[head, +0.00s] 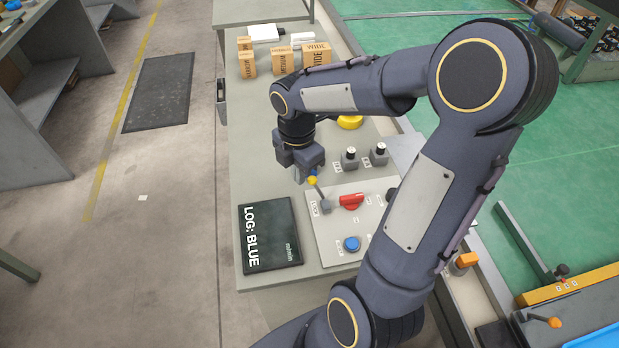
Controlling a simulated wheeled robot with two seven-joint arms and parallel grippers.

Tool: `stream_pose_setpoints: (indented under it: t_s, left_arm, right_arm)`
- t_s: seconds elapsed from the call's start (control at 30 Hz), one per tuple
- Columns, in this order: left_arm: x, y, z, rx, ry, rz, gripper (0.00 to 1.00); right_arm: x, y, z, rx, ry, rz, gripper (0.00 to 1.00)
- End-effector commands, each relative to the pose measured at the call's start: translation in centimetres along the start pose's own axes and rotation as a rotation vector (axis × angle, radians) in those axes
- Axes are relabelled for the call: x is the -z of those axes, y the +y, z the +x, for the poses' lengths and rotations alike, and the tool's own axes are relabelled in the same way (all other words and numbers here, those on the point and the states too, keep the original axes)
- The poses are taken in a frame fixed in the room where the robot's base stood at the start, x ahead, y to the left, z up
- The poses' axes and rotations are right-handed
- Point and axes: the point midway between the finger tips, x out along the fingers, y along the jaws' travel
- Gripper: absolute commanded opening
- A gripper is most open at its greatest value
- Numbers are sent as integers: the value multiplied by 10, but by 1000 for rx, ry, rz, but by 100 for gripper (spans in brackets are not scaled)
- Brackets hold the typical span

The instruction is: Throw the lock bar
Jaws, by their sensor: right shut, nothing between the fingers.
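The lever leans up and to the left. I cannot tell whether the fingertips touch the knob. My left gripper is not in view.
The panel also bears a red knob (351,201) and a blue button (351,243). A black "LOG: BLUE" board (270,236) lies left of it. Two grey switches (350,157) and a yellow round thing (350,122) are behind. Boxes (317,57) stand at the bench's far end. My right arm hides the panel's right side.

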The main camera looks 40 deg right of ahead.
Motion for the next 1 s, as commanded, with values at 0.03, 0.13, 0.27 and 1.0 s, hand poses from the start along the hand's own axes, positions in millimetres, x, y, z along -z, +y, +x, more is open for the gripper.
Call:
stream_pose_setpoints:
  t_s: [0.03, 0.13, 0.27, 1.0]
  left_arm:
    - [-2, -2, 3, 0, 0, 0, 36]
    - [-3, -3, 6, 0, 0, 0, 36]
    - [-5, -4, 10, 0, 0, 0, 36]
    - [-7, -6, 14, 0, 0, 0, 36]
  right_arm:
    - [0, 0, 5, 0, 0, 0, 0]
    - [0, 0, 10, 0, 0, 0, 0]
    - [0, 0, 16, 0, 0, 0, 0]
    - [-7, -4, 30, 0, 0, 0, 0]
